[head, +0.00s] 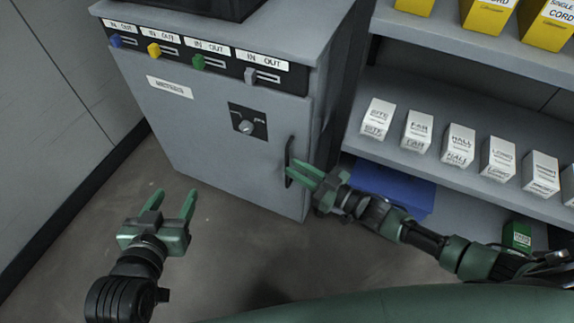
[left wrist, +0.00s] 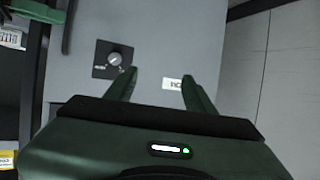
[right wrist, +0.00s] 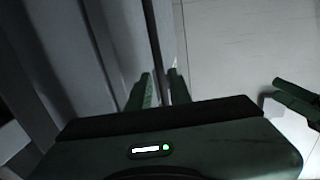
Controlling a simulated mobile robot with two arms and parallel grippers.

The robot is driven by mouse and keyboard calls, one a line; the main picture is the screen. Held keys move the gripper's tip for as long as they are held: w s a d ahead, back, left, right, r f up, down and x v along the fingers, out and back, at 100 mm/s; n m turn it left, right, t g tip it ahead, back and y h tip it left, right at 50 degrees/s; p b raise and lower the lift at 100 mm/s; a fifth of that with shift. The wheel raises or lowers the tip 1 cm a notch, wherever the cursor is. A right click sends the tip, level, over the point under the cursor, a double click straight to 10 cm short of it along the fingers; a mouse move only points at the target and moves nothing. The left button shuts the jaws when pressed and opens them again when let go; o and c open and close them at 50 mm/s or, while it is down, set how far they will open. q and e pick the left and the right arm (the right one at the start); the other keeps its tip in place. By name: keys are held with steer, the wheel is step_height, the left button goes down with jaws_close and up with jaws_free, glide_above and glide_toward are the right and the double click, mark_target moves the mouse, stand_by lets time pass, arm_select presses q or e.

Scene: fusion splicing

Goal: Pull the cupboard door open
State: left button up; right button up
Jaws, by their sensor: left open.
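The grey cupboard door (head: 215,130) is on the front of a grey cabinet and looks flush with it. My right gripper (head: 300,175) is at the handle. In the right wrist view its fingers (right wrist: 160,90) are close together on either side of the dark handle bar (right wrist: 164,40). My left gripper (head: 174,202) is open and empty, in front of the door and apart from it.
Several coloured sliders (head: 198,62) sit under IN/OUT labels above the door. To the right, shelves (head: 460,100) hold white boxes (head: 458,145) and yellow boxes. A blue bin (head: 390,190) stands low beside the cabinet. The floor (head: 230,240) before the door is clear.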

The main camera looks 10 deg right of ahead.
arm_select(q)
steer(key=shift+w+d+r+t+h+b, duration=0.15)
steer(key=shift+w+r+t, duration=0.2)
steer(key=shift+r, duration=0.25)
steer(key=shift+w+d+r+t+h+b, duration=0.1)
steer(key=shift+w+d+r+t, duration=0.1)
steer(key=shift+r+t, duration=0.3)
steer(key=shift+w+d+r+t+h+b, duration=0.15)
steer(key=shift+w+r+t, duration=0.15)
steer(key=shift+r, duration=0.4)
arm_select(e)
steer(key=shift+x, duration=1.75)
jaws_close()
